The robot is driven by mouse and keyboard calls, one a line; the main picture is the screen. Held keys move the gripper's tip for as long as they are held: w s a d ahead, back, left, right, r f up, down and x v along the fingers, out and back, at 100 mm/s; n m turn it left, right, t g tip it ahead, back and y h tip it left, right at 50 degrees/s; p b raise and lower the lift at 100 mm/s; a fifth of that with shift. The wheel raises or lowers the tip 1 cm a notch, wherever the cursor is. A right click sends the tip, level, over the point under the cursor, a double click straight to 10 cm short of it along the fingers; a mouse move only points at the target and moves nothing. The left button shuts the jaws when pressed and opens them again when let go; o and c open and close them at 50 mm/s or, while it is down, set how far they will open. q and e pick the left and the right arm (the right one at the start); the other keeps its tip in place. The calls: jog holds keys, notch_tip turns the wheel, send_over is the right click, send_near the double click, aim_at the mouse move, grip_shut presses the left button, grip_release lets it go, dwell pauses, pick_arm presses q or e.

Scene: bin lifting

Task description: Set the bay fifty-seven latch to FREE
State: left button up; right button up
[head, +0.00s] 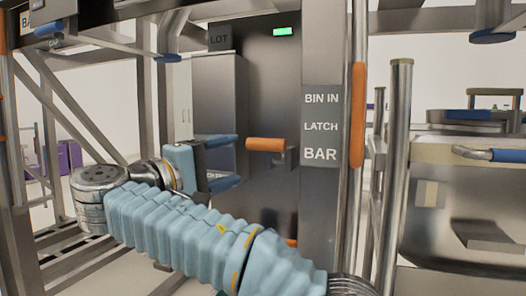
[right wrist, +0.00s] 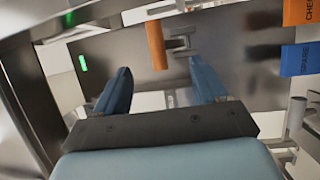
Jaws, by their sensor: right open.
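The latch's orange handle (head: 265,144) sticks out level from a bracket on a dark metal panel (head: 275,85), left of a post with the words BIN IN, LATCH and BAR. It also shows at the top middle of the right wrist view (right wrist: 156,45). My right gripper (head: 238,162) is open and empty, left of the handle and slightly below it, apart from it. In the right wrist view its two blue fingers (right wrist: 160,68) point toward the handle, which lies beyond the gap. I see no bay number or FREE mark. My left gripper is not in view.
A green light (head: 283,31) glows above the handle. The post (head: 319,130) and a vertical orange grip (head: 358,115) stand right of it. A grey cabinet (head: 218,85) stands behind my gripper. Orange (right wrist: 301,12) and blue (right wrist: 299,60) tags hang at right in the wrist view.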

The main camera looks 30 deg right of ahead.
aim_at(266, 150)
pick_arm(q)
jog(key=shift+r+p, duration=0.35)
pick_arm(e)
jog(key=x, duration=1.2)
jog(key=shift+d, duration=0.25)
jog(key=shift+c, duration=0.5)
